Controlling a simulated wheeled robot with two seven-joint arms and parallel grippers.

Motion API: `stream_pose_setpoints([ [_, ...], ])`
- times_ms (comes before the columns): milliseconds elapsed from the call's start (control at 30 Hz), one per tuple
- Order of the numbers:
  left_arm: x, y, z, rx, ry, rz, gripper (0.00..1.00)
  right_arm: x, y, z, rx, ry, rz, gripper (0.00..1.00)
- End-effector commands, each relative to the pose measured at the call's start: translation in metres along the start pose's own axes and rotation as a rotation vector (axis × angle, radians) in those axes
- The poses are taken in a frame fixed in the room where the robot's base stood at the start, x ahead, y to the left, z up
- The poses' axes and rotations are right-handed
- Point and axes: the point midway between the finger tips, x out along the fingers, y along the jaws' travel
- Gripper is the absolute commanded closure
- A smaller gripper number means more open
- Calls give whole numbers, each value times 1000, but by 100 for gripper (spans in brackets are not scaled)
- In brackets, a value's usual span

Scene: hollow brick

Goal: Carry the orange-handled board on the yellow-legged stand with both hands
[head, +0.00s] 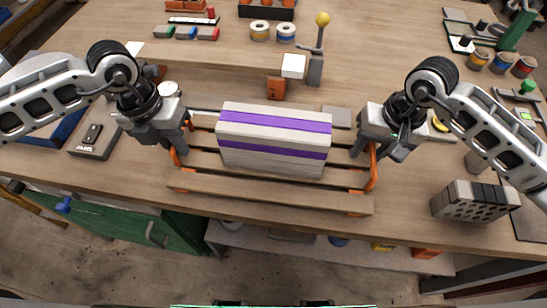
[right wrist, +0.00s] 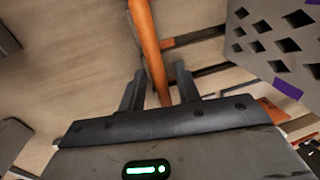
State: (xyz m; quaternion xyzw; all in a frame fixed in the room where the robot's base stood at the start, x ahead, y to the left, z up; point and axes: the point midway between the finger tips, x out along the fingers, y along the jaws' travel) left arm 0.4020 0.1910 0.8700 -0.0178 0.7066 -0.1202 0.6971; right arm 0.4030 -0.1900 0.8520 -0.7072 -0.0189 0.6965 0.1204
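The slatted wooden board (head: 270,187) lies on the workbench, with an orange handle at each end. A pale brick with two purple bands (head: 272,156) rests on its slats. My left gripper (head: 177,147) is at the left handle (head: 176,157); its finger gap is unclear. My right gripper (head: 378,152) is at the right handle (head: 372,172). In the right wrist view its two fingers (right wrist: 160,88) stand apart on either side of the orange handle (right wrist: 148,45), with gaps showing. I cannot make out a yellow-legged stand.
A grey perforated block (head: 474,201) sits right of the board near the front edge. A dark boxed device (head: 94,141) lies to the left. Tape rolls (head: 260,30) and a yellow-knobbed lever (head: 322,20) stand behind. Shelf items and a green cabinet (head: 150,229) are below.

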Motion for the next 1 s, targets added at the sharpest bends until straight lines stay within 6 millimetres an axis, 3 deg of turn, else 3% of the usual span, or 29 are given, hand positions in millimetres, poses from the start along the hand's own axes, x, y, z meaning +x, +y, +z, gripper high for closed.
stream_pose_setpoints([
  [33,0,0,0,0,0,0,100,1,1,0,1,-1,3,90],
  [67,0,0,0,0,0,0,100,1,1,0,1,-1,2,99],
  [100,0,0,0,0,0,0,100,1,1,0,1,-1,2,100],
  [567,-5,-3,1,4,-5,-6,100,-2,-3,1,-2,-3,-6,100],
  [1000,-42,-12,1,5,-6,-9,100,-41,-13,1,-5,1,-14,100],
])
